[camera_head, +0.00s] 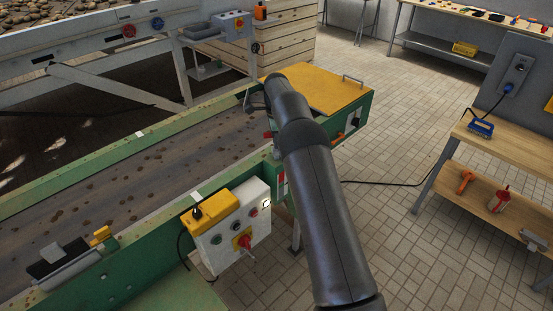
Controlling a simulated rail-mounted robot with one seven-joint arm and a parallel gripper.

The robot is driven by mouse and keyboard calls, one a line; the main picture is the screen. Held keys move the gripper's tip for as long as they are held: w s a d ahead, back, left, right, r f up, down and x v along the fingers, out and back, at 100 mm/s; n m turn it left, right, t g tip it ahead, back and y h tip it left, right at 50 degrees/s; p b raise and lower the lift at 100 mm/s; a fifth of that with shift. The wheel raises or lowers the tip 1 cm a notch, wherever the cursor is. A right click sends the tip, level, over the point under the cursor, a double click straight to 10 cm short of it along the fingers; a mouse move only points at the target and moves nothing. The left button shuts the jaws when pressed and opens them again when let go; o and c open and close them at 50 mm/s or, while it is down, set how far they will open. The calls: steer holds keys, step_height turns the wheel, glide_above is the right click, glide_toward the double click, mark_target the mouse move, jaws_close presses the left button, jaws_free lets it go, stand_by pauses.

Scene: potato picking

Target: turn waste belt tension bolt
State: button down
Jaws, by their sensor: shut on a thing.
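The waste belt (130,168) is a dark, dirt-spotted band between green side rails, running from the lower left to a drive end under a yellow cover (322,88). My dark arm reaches up from the bottom to this end. My gripper (252,98) shows only in part, beside the near left edge of the cover. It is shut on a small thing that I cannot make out. The tension bolt cannot be clearly picked out. A small orange-red part (340,138) shows on the green end plate right of my arm.
A control box (237,228) with a yellow top and a red knob hangs on the belt's near side. A wooden workbench (510,140) with tools stands at right. A wooden crate (290,45) and another conveyor (90,48) stand behind. The tiled floor between belt and bench is mostly clear.

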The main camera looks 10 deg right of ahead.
steer(key=shift+f+b, duration=0.55)
steer(key=shift+f, duration=0.65)
steer(key=n, duration=0.4)
steer(key=shift+r+n+p, duration=0.1)
steer(key=shift+n+p, duration=0.2)
steer(key=shift+p, duration=0.1)
steer(key=n, duration=1.2)
steer(key=shift+n+p, duration=0.3)
steer(key=shift+p, duration=0.05)
steer(key=n, duration=0.4)
steer(key=shift+n, duration=0.3)
steer(key=shift+m, duration=0.5)
